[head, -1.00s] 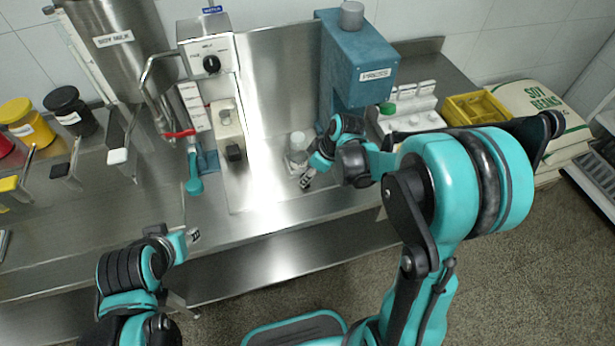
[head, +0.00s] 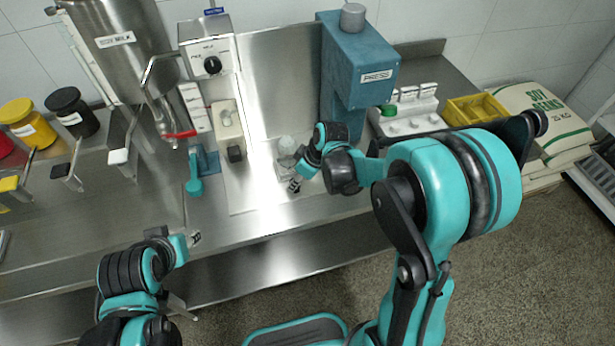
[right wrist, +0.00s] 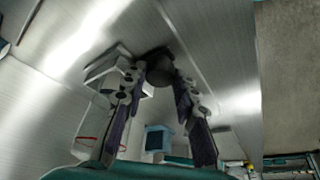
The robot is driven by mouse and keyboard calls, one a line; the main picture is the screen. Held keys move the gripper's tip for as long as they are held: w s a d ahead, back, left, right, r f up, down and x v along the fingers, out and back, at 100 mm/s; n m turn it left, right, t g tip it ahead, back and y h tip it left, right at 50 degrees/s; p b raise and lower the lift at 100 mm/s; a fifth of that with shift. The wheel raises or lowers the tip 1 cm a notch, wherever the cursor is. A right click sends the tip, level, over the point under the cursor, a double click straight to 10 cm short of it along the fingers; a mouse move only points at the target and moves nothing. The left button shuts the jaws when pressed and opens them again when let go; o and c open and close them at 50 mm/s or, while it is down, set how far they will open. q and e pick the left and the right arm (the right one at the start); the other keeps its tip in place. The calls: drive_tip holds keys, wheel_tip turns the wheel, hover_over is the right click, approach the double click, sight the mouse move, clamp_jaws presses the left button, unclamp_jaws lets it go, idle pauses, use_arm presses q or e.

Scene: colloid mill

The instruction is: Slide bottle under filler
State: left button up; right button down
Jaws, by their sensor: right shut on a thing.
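The clear bottle (head: 287,147) stands upright on the bright steel counter, right of the white machine (head: 208,48) with the black knob. My right gripper (head: 295,182) is at the bottle's near side and shut on it. In the right wrist view both fingers of the right gripper (right wrist: 160,78) rise to a dark round shape, whose identity is unclear; the clear bottle is hard to make out there. The steel milk tank (head: 120,45) has a tap with a red handle (head: 180,134) at left. My left gripper (head: 194,239) hangs near the counter's front edge; its fingers are too small to judge.
A blue press (head: 355,65) stands behind my right arm. A white rack (head: 412,118) and yellow crate (head: 475,108) are at right. Counter between lever and bottle is mostly clear.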

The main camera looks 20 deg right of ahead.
drive_tip(key=a, duration=1)
drive_tip(key=shift+s+a, duration=0.1)
drive_tip(key=shift+a, duration=0.1)
drive_tip(key=c, duration=1.5)
unclamp_jaws()
drive_tip(key=shift+o, duration=0.2)
drive_tip(key=v, duration=1.2)
